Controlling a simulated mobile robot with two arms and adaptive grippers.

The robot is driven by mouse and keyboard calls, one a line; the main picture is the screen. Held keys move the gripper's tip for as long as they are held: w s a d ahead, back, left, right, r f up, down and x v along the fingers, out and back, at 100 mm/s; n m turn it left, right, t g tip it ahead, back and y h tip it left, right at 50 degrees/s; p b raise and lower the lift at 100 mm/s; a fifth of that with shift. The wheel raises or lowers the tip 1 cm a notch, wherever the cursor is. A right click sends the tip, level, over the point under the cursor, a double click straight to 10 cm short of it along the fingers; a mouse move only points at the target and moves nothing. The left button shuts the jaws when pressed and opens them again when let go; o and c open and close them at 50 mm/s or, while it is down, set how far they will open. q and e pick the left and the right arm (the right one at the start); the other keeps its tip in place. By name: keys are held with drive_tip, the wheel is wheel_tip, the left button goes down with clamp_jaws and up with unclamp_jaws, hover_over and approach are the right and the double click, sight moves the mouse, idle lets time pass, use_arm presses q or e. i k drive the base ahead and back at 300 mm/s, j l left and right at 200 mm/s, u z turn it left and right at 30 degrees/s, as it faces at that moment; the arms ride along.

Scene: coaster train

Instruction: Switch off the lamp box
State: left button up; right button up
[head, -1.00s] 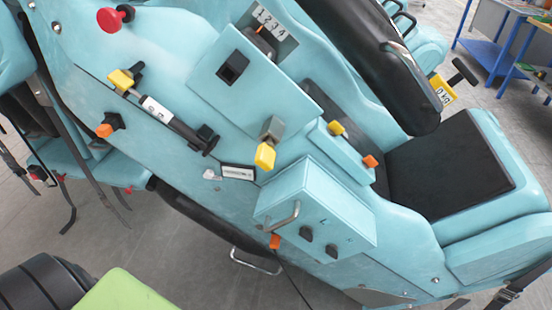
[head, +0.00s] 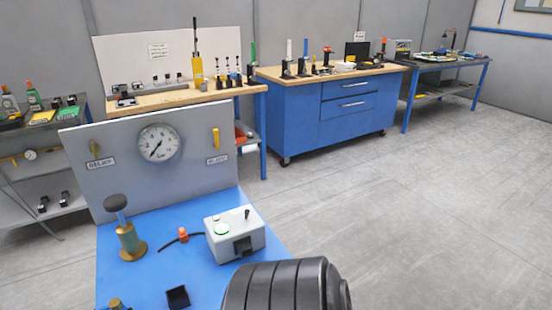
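A light grey box (head: 236,240), which looks like the lamp box, stands on the blue bench top. Its top has a round lamp (head: 222,229), pale with a bright green rim, and a small black toggle (head: 247,214) towards the right. The toggle stands up; I cannot tell its switch position. The front has a black part (head: 243,246). Neither gripper shows. A black ribbed arm part of mine covers the bench just in front of the box, at the bottom middle.
The blue bench (head: 145,285) bears a brass fitting with a dark knob (head: 128,235), an orange part on a black cable (head: 182,235) and a black block (head: 178,297). A grey panel with a gauge (head: 159,143) stands behind. The floor (head: 420,210) at right is clear.

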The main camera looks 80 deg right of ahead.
sight(223, 229)
drive_tip(key=z, duration=2.2)
drive_tip(key=k+l, duration=0.05)
drive_tip(key=l, duration=0.05)
